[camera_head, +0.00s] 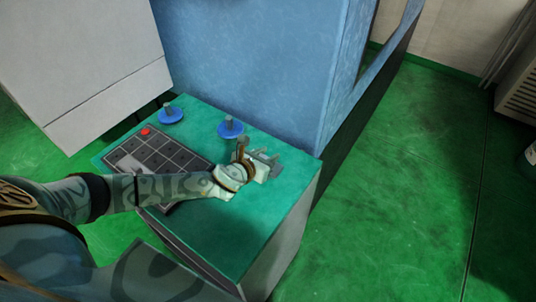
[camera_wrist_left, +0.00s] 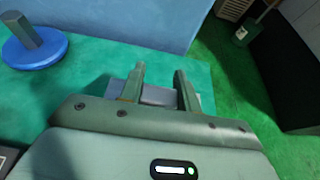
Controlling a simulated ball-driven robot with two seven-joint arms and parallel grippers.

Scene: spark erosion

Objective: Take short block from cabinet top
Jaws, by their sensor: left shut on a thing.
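The cabinet top (camera_head: 225,235) is a teal surface. My left gripper (camera_head: 267,163) is over its right part, near the blue wall. In the left wrist view, the two fingers of my left gripper (camera_wrist_left: 158,88) are shut on a grey block, which I take as the short block (camera_wrist_left: 157,97). The fingers and the gripper body hide part of it. In the head view the block is small and hard to tell from the fingers. I cannot tell whether it touches the cabinet top. My right gripper is not in view.
Two blue round bases with grey upright posts stand at the back: a left one (camera_head: 170,116) and a right one (camera_head: 230,129), close to my gripper. A blue machine wall (camera_head: 250,60) rises behind.

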